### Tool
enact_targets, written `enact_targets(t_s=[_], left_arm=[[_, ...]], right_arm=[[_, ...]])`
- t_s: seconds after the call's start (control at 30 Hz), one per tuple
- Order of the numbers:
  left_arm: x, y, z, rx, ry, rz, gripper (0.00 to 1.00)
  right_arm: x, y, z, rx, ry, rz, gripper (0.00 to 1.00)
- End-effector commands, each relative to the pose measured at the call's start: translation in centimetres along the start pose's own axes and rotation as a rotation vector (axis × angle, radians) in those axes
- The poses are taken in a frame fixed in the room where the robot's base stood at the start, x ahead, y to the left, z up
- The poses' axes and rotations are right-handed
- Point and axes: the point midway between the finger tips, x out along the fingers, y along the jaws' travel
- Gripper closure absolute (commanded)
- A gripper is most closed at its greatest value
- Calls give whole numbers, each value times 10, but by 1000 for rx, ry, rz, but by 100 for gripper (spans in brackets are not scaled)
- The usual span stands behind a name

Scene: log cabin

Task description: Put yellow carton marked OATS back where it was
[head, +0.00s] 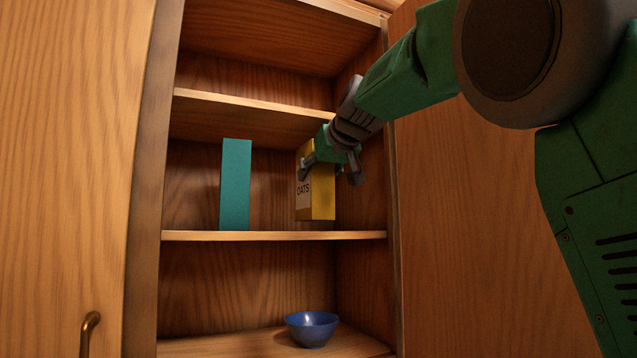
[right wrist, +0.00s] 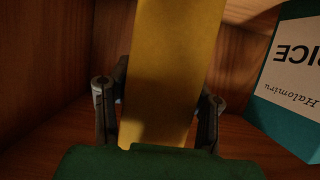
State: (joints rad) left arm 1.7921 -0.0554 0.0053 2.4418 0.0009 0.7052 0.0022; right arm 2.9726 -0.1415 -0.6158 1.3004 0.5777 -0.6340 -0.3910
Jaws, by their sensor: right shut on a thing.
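The yellow carton marked OATS (head: 322,198) is upright inside the cabinet, at the right of the middle shelf (head: 270,235). My right gripper (head: 331,172) reaches in from the upper right and is shut on the carton, one finger on each side. In the right wrist view the yellow carton (right wrist: 172,70) fills the middle between the two fingers (right wrist: 160,108). In the head view its base appears slightly above the shelf's front edge; whether it touches the shelf is hard to tell. My left gripper is not in view.
A teal carton (head: 236,185) stands on the same shelf to the left; the right wrist view shows a teal carton marked RICE (right wrist: 298,85). A blue bowl (head: 311,328) sits on the shelf below. The cabinet's right wall (head: 372,205) is close beside the OATS carton.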

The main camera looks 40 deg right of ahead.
Motion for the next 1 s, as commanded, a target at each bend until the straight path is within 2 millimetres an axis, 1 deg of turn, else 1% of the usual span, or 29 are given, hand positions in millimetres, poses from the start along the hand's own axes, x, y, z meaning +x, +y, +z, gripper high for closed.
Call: enact_targets(t_s=[0.03,0.1,0.13,0.4,0.53,0.57,0.6,1.0], left_arm=[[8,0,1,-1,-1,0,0],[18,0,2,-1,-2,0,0],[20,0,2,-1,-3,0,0],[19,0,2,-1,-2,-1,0],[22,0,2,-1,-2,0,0],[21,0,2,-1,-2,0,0],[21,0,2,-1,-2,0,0],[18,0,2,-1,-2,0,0]], right_arm=[[4,-3,13,-2,-3,3,90],[8,-3,22,-3,0,2,90],[10,-3,24,-3,0,1,90],[14,9,25,6,-2,-1,90],[17,14,29,8,-3,-3,90],[17,14,29,8,-5,-3,45],[16,14,28,8,-5,-3,35],[9,-1,23,-2,-1,2,35]])
